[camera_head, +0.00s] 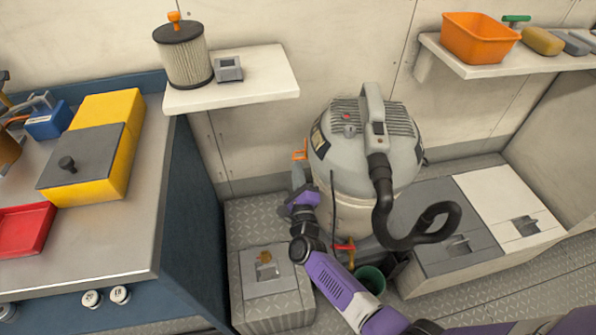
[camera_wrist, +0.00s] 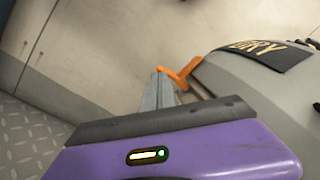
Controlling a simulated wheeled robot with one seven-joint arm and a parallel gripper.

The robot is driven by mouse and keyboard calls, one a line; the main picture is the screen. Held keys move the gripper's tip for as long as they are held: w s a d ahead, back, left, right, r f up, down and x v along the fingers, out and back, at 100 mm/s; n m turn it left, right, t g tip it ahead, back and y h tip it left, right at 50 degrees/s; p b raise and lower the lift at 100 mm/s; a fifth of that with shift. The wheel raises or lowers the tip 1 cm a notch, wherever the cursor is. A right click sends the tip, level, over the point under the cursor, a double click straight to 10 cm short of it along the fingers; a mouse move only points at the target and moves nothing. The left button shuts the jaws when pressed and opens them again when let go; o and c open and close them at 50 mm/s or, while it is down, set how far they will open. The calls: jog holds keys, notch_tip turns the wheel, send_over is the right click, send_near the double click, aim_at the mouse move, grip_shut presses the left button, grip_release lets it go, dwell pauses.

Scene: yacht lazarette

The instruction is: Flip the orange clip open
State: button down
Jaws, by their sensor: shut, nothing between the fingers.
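The orange clip (camera_head: 300,151) sticks out from the left side of the grey vacuum (camera_head: 345,140), near where its head meets the drum. In the wrist view the clip (camera_wrist: 183,74) is a bent orange piece beside the vacuum's dark-labelled head (camera_wrist: 225,65). My gripper (camera_head: 298,172) is shut and empty, just below the clip. In the wrist view its grey fingertips (camera_wrist: 158,78) point up close to the clip's left end. I cannot tell whether they touch it. The clip's lower part is hidden behind the fingers and the purple gripper body.
A white shelf (camera_head: 265,88) with a filter cartridge (camera_head: 186,58) is above left. A workbench (camera_head: 120,235) stands at left. The vacuum's black hose (camera_head: 383,210) curls at right. A red valve handle (camera_head: 345,246) and green bucket (camera_head: 371,279) are beside my arm, low down.

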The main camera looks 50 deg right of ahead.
jog(key=shift+w+a+r+m+b, duration=0.1)
jog(key=shift+w+a+m+b, duration=0.15)
jog(key=shift+m+b, duration=0.4)
jog(key=shift+w+a+r+m+b, duration=0.1)
jog(key=shift+w+a+m+b, duration=0.1)
jog(key=shift+m+b, duration=0.4)
notch_tip(320, 180, up, 5)
jog(key=w+a+m+g+h+b, duration=0.2)
jog(key=m+h+b, duration=0.1)
jog(key=m+b, duration=0.7)
jog(key=shift+w+a+m+b, duration=0.15)
jog(key=shift+w+m+b, duration=0.25)
jog(key=shift+m, duration=0.75)
